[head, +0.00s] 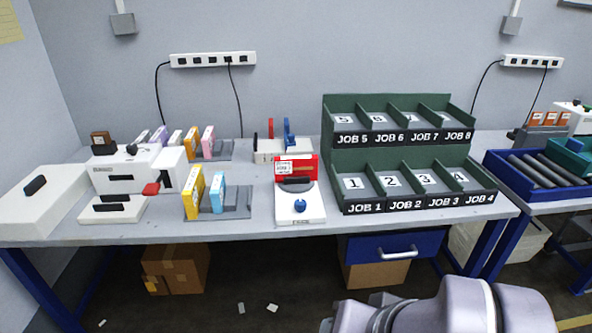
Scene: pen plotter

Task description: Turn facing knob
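A small blue knob (300,206) sits on the front part of a white device (303,218) near the table's front edge. A dark bar lies across the device behind the knob. A red block or panel (308,164) with a white label stands at the device's back. The knob's pointing direction is too small to tell. My grey-lilac arm shows at the bottom right, below and to the right of the device, in front of the table. My gripper's fingertips are not visible, and nothing of the arm touches the knob.
A green rack (336,160) labelled JOB 1 to JOB 8 stands right of the device. Yellow and blue upright pieces in a grey holder (237,205) stand to its left. A white machine (117,172) stands farther left. The table's front edge (250,228) is clear near the knob.

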